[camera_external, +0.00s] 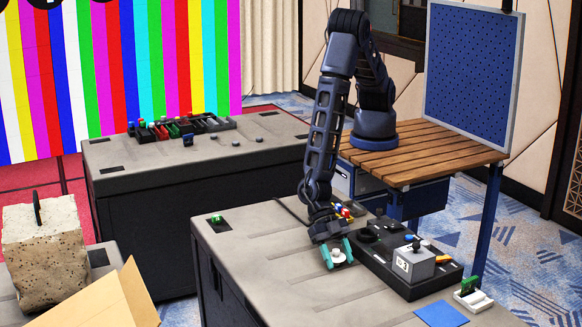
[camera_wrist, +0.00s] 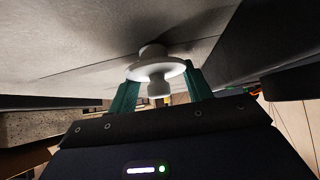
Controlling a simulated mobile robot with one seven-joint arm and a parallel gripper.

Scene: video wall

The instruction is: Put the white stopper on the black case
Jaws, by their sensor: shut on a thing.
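The white stopper (camera_external: 337,257) is a round flanged piece between the teal fingertips of my gripper (camera_external: 338,253). In the wrist view the stopper (camera_wrist: 158,71) shows its wide disc and narrower ends, with a green finger on each side. My gripper (camera_wrist: 160,85) is shut on it, low over the grey table; I cannot tell whether the stopper touches the table. The black case (camera_external: 380,264) lies just right of my gripper, with dark round parts, a grey labelled box and small coloured pieces on it. A dark shape at the right of the wrist view may be this case.
The grey table (camera_external: 270,265) is mostly clear left of my gripper. Small coloured pieces (camera_external: 343,211) sit behind my gripper. A blue square (camera_external: 441,314) and a white-and-green part (camera_external: 472,295) lie at the front right. Another grey table (camera_external: 270,145) stands behind.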

